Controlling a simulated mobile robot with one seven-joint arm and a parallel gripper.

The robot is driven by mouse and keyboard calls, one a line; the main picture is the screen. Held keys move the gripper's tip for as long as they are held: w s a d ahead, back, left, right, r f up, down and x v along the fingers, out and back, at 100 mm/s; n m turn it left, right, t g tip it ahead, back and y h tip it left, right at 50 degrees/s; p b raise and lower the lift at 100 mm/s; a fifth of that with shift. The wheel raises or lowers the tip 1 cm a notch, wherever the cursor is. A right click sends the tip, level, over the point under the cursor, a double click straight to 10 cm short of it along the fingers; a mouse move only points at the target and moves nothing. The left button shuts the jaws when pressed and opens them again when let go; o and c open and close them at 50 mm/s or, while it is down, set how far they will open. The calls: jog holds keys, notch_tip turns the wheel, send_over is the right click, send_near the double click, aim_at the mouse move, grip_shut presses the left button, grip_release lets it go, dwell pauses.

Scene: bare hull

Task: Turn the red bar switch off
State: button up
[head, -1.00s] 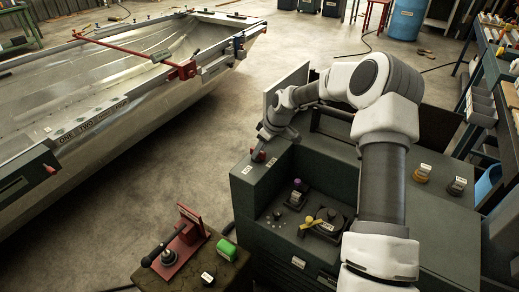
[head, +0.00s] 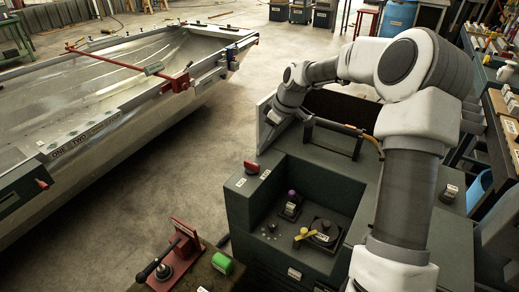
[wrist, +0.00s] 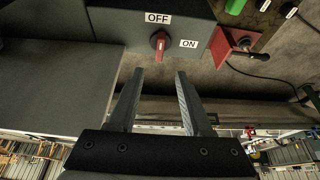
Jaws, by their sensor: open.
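The red bar switch (head: 251,166) sits on the top corner of the dark green console (head: 350,165). The switch also shows in the wrist view (wrist: 160,43), with its bar roughly in line with the OFF label (wrist: 158,18). The ON label (wrist: 189,43) is to the right of the switch. My gripper (wrist: 159,72) is open and empty. In the wrist view its fingertips are just below the switch, apart from it. In the head view my gripper is behind the switch, and its fingers are hard to make out.
A yellow-handled dial (head: 318,236) and a purple-topped knob (head: 291,202) sit in the console's recess. A red lever fixture (head: 185,245) and a green block (head: 222,263) are on a bench at the front. A metal hull (head: 110,110) lies left, with clear floor between.

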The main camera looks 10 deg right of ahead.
jog(key=v, duration=0.4)
jog(key=shift+r, duration=0.15)
jog(key=s+a+r+m+h+p, duration=0.1)
jog(key=s+a+r+m+h, duration=0.15)
jog(key=s+r, duration=0.45)
jog(key=s+a+r+m+h, duration=0.1)
jog(key=s+a+r+m, duration=0.2)
jog(key=s, duration=0.9)
jog(key=s+r+m+t, duration=0.1)
jog(key=s+m, duration=0.3)
jog(key=s, duration=1.1)
jog(key=shift+s+d+r+t+p, duration=0.3)
jog(key=shift+s+r+t, duration=0.1)
jog(key=shift+t, duration=0.3)
